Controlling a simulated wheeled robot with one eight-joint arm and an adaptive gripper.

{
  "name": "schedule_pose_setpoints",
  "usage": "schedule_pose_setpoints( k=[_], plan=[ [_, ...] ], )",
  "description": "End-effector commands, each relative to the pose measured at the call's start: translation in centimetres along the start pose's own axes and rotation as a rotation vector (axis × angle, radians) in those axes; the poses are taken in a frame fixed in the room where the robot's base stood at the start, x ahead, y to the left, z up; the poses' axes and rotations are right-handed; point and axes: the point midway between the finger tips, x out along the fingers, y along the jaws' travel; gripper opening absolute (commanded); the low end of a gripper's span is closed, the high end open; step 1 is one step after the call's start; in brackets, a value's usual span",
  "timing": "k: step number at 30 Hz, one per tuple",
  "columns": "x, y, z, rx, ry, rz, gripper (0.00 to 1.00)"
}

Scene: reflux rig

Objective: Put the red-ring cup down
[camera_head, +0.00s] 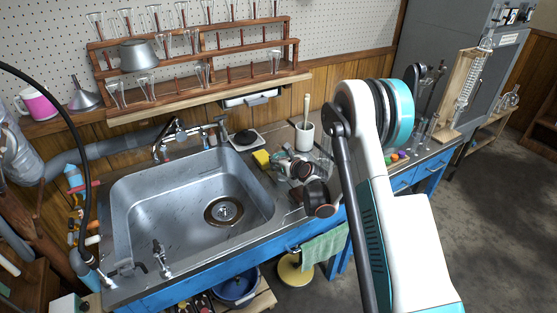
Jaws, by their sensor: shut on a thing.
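My gripper (287,165) is small and partly covered, low over the counter just right of the sink. My white and teal arm stands in front and hides part of this area. The gripper is shut on what looks like the red-ring cup (301,169), a small dark and pale shape with a reddish rim. Where the cup ends and the gripper begins is hard to see. I cannot tell whether the cup touches the counter.
The steel sink (135,215) opens to the left. A yellow sponge (261,158), a white holder (303,137) and a black-topped scale (245,138) are close by. A green towel (325,245) hangs at the front edge. Glassware fills the wooden rack (215,88) behind.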

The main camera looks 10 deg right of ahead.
Motion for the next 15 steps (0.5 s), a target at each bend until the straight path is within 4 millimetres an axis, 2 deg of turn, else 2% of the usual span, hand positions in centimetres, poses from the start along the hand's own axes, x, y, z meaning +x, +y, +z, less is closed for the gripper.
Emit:
schedule_pose_setpoints(
  k=[2,3,7,15],
  plan=[
    [0.1,0.0,-0.21,0.0,0.0,0.0,0.13],
    [0.11,0.0,-0.23,0.0,0.0,0.0,0.46],
    [0.09,0.0,-0.21,0.0,0.0,0.0,0.75],
    [0.09,0.0,-0.21,0.0,0.0,0.0,0.75]
  ],
)
